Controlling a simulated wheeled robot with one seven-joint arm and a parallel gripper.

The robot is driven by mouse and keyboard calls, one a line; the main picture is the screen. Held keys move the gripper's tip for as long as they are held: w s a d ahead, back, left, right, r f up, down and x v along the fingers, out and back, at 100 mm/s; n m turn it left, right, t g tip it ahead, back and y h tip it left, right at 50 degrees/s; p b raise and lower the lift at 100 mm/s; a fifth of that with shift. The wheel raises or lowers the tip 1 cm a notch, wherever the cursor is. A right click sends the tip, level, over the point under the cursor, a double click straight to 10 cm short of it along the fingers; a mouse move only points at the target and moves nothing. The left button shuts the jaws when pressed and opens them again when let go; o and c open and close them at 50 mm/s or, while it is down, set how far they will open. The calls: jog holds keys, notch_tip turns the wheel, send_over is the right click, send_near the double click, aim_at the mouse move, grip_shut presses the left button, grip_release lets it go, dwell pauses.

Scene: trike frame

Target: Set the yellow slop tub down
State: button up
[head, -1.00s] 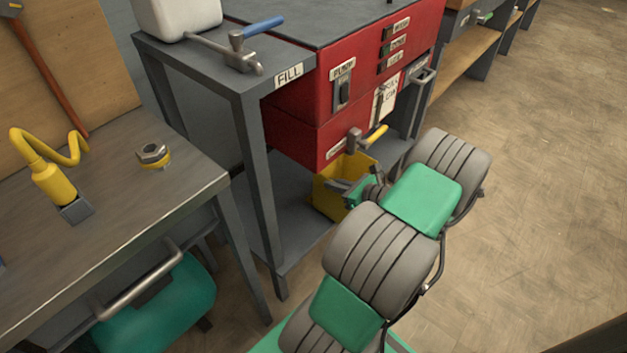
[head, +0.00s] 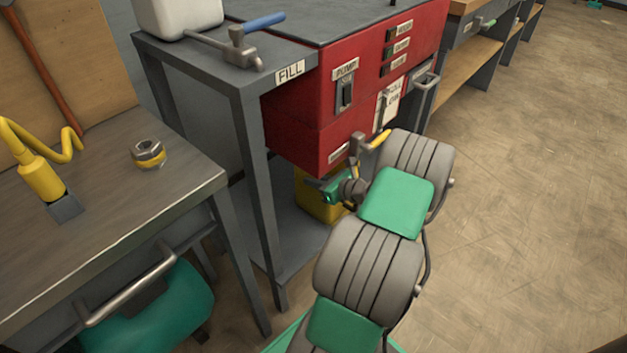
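The yellow slop tub (head: 314,207) is low under the red cabinet, over the grey lower shelf (head: 262,222). The cabinet hides its top, and my wrist covers its right side. It looks upright; I cannot tell whether its base rests on the shelf. My gripper (head: 325,187) is at the tub's upper front, just below the cabinet's lower edge. Its fingers are small and partly hidden, so I cannot tell whether they grip the tub's rim.
A tap with a yellow handle (head: 371,146) juts from the red cabinet (head: 312,130) just above my wrist. A grey table leg (head: 262,200) stands left of the tub. A workbench (head: 110,215) is at the left. Open floor (head: 530,200) lies to the right.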

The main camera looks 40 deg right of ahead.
jog(key=o, duration=0.3)
jog(key=shift+r, duration=0.1)
jog(key=shift+s+d+r, duration=0.1)
jog(key=shift+s+r, duration=0.15)
jog(key=shift+s, duration=0.05)
jog(key=a+p+v, duration=0.1)
jog(key=p+v, duration=0.3)
jog(key=v, duration=0.7)
jog(key=shift+s+d, duration=0.15)
jog(key=shift+d, duration=0.3)
